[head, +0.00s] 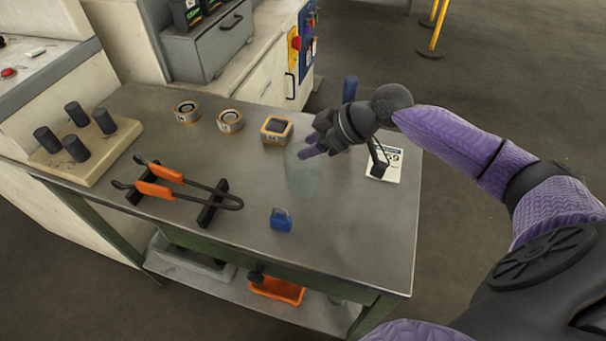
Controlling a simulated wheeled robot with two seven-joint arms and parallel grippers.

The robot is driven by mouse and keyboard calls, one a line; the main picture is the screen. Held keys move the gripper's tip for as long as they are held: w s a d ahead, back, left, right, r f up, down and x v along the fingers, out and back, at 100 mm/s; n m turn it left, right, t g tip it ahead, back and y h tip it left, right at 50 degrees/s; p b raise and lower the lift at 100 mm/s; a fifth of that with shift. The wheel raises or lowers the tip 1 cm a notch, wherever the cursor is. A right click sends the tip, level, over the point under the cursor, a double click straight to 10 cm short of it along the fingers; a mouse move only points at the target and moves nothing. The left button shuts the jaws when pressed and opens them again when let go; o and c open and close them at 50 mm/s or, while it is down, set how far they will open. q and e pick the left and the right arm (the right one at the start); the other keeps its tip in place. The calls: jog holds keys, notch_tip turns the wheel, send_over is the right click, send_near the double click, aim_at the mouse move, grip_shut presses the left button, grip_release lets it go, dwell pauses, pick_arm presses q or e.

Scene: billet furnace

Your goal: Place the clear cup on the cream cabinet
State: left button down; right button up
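The clear cup (304,184) stands upright on the grey metal table (345,235), right of its middle. It is faint and see-through. My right gripper (308,147) is at the cup's upper part, its purple fingertips overlapping the rim area. I cannot tell whether the fingers press on the cup. A cream cabinet (262,68) stands behind the table, at the upper middle of the head view. My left gripper is out of view.
Orange-handled tongs (160,180) lie on black rests. A block with black cylinders (92,150) is at the left. Gauges (230,121), a blue item (281,220) and a white card (385,163) are on the table. A grey drawer box (210,48) occupies the cabinet's left part.

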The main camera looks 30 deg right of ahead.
grip_shut()
dwell(1.3)
